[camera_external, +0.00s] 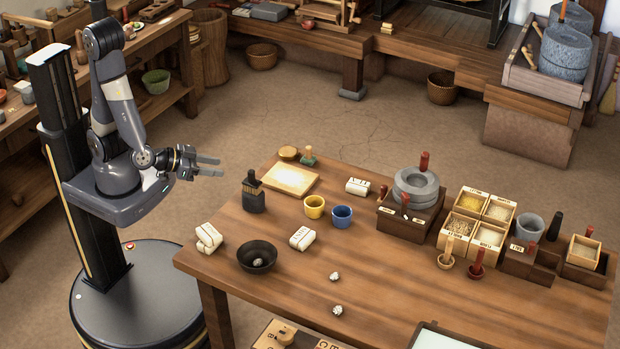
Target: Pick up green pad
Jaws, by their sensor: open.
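A small green pad (308,161) with an upright wooden knob on it is at the table's far edge, left of the middle. It stands beside a round wooden lid (288,152) and behind a pale board (290,180). My gripper (219,167) is open and empty. It is in the air to the left of the table, clearly apart from the green pad, with its fingers pointing right.
The wooden table (385,275) holds a dark brush holder (253,196), a yellow cup (314,207), a blue cup (341,217), a black bowl (257,257) and a stone quern (416,188). White wrapped bundles lie about. The table's front middle is mostly bare.

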